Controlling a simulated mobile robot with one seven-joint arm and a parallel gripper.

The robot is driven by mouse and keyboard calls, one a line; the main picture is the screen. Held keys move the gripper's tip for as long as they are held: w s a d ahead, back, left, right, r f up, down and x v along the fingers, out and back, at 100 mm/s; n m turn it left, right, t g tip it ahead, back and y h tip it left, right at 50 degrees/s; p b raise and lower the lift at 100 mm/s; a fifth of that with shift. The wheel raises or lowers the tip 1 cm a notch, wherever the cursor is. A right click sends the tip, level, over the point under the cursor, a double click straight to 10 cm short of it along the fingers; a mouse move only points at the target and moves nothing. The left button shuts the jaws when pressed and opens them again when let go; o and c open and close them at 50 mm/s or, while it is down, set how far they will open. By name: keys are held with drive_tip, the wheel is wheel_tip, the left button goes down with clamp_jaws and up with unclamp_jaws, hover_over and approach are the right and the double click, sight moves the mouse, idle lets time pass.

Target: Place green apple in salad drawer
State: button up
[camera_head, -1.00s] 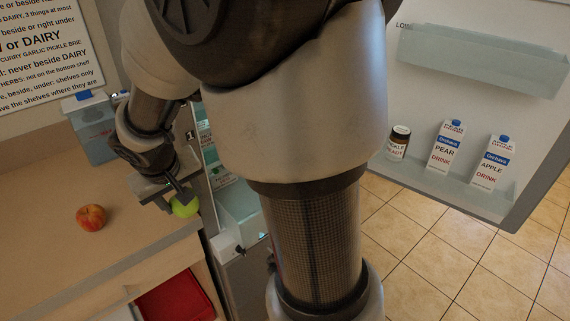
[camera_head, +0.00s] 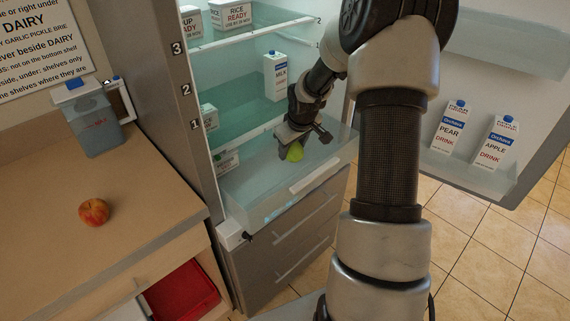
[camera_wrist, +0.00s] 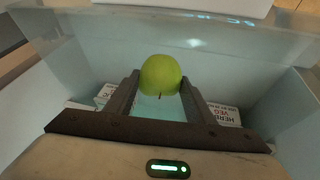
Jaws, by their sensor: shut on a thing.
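My gripper (camera_head: 291,141) is shut on the green apple (camera_head: 295,153) and holds it over the open salad drawer (camera_head: 262,205) at the bottom of the fridge. In the wrist view the green apple (camera_wrist: 160,74) sits between the two fingertips of my gripper (camera_wrist: 159,92). The clear walls of the salad drawer (camera_wrist: 250,62) surround it on the sides in that view. I cannot tell how far the apple is above the drawer floor. White labelled packs (camera_wrist: 226,115) show beside the fingers, partly hidden by my gripper.
A red apple (camera_head: 94,212) and a lidded clear container (camera_head: 91,120) stand on the counter. Fridge shelves (camera_head: 240,110) with a milk carton (camera_head: 275,76) are above the drawer. The open fridge door with drink cartons (camera_head: 447,128) is at right. A red-lined counter drawer (camera_head: 182,292) is open.

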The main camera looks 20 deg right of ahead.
sight(297, 147)
drive_tip(key=shift+f+b, duration=0.4)
drive_tip(key=shift+f, duration=3.1)
drive_tip(key=shift+f, duration=0.25)
drive_tip(key=o, duration=1.1)
drive_tip(key=shift+r, duration=0.1)
drive_tip(key=shift+r, duration=0.3)
drive_tip(key=p+v, duration=0.2)
drive_tip(key=v, duration=0.9)
drive_tip(key=shift+s+r, duration=0.25)
drive_tip(key=shift+r, duration=0.05)
